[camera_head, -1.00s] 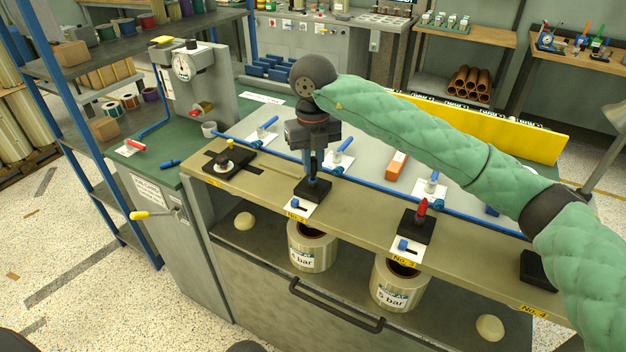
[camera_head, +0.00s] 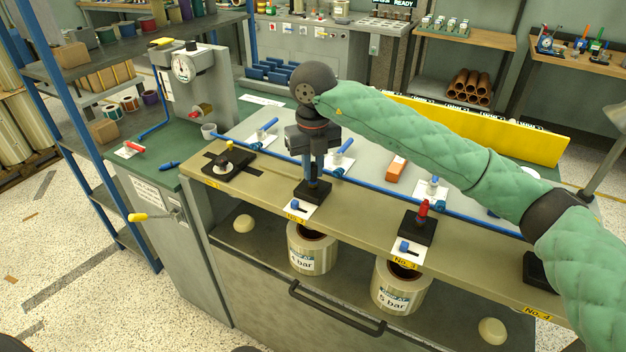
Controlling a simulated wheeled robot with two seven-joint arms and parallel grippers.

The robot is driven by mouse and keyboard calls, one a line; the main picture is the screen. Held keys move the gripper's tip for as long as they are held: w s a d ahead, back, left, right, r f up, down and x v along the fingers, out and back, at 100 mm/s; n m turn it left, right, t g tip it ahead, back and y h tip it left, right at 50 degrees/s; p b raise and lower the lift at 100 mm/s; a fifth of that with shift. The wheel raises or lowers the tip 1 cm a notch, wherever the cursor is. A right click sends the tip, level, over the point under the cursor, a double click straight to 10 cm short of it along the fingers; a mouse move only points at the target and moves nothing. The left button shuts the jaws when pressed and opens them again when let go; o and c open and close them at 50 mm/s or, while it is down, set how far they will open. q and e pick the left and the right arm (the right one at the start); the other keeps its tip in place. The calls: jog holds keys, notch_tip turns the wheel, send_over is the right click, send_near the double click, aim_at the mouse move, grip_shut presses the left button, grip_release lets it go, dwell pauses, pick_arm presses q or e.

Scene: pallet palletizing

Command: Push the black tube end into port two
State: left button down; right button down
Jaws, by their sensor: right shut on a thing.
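My right gripper (camera_head: 314,180) points straight down over the black block of port two (camera_head: 313,192), which bears the label No. 2. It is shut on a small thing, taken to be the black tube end. The fingers hide most of it, and I cannot tell how deep it sits in the port. Port three's black block (camera_head: 417,228) stands to the right with a red fitting (camera_head: 423,208) upright in it. Port one's black plate (camera_head: 229,165) lies at the left with a yellow-tipped fitting. My left gripper is not in view.
White cards with blue valves, such as one (camera_head: 341,160) behind port two, stand along a blue pipe (camera_head: 385,190). Two labelled cylinders (camera_head: 310,252) (camera_head: 399,290) stand on the shelf below. A gauge stand (camera_head: 190,85) is at the left.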

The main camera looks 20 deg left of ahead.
jog(key=shift+f, duration=0.15)
dwell(0.8)
jog(key=c, duration=1.3)
grip_release()
